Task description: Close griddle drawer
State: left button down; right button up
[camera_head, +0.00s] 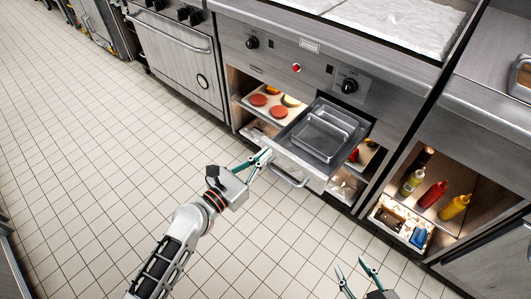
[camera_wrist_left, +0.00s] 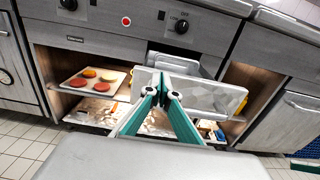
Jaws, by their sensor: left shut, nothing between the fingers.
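The griddle drawer (camera_head: 279,147) is a steel drawer pulled out from under the griddle in the head view, with a bar handle (camera_head: 291,180) on its front. An empty-looking metal pan sits in it. In the left wrist view the drawer's front panel (camera_wrist_left: 215,97) stands just beyond my fingertips. My left gripper (camera_head: 265,156) is shut and empty at the left end of the drawer front; it also shows in the left wrist view (camera_wrist_left: 162,88). I cannot tell whether it touches the panel. My right gripper (camera_head: 350,265) is open and empty, low over the floor, apart from the drawer.
A tray with patties (camera_head: 273,105) lies on the shelf left of the drawer. Sauce bottles (camera_head: 432,194) stand in the cubby at right. An oven (camera_head: 185,59) is at left. The tiled floor (camera_head: 90,160) in front is clear.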

pick_arm(q)
jog(key=shift+w+d, duration=0.3)
jog(key=shift+w, duration=0.15)
pick_arm(e)
jog(key=shift+w+r, duration=0.1)
jog(key=shift+a, duration=0.1)
